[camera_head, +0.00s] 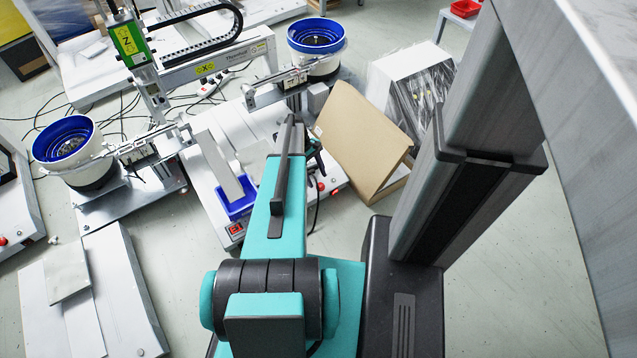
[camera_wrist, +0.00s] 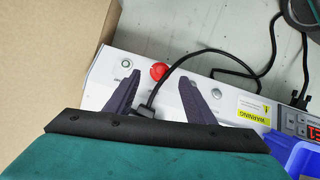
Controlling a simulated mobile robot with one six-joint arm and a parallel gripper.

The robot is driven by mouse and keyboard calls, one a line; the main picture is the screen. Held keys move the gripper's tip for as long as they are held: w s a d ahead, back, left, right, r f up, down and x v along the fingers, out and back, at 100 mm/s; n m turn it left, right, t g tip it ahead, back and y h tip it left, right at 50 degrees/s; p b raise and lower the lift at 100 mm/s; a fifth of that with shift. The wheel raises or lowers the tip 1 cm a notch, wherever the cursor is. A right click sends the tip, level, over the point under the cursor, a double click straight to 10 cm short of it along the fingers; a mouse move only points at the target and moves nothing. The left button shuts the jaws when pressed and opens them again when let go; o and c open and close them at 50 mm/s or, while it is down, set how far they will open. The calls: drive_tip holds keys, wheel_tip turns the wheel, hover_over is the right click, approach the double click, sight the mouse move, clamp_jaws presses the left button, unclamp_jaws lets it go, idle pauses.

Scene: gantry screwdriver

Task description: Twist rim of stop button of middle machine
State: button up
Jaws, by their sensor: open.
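The red round stop button (camera_wrist: 159,72) is on the white front panel (camera_wrist: 145,58) of the middle machine. It also shows as a small red spot in the head view (camera_head: 320,186), beside my arm. In the wrist view my gripper (camera_wrist: 158,79) is open and empty, with its two dark fingers apart. The button appears between the fingertips, a little beyond them. I cannot tell how far above the panel the fingers are. In the head view my arm covers part of the machine and most of the gripper.
A green-ringed button (camera_wrist: 125,63) and a metal button (camera_wrist: 216,93) flank the stop button. A black cable crosses close to it. A cardboard box (camera_head: 362,138) stands beside the panel; a blue tray (camera_wrist: 298,158) lies on the other side. Bowl feeders (camera_head: 316,38) stand behind.

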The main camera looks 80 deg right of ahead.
sight(319, 184)
drive_tip(key=shift+x, duration=1.7)
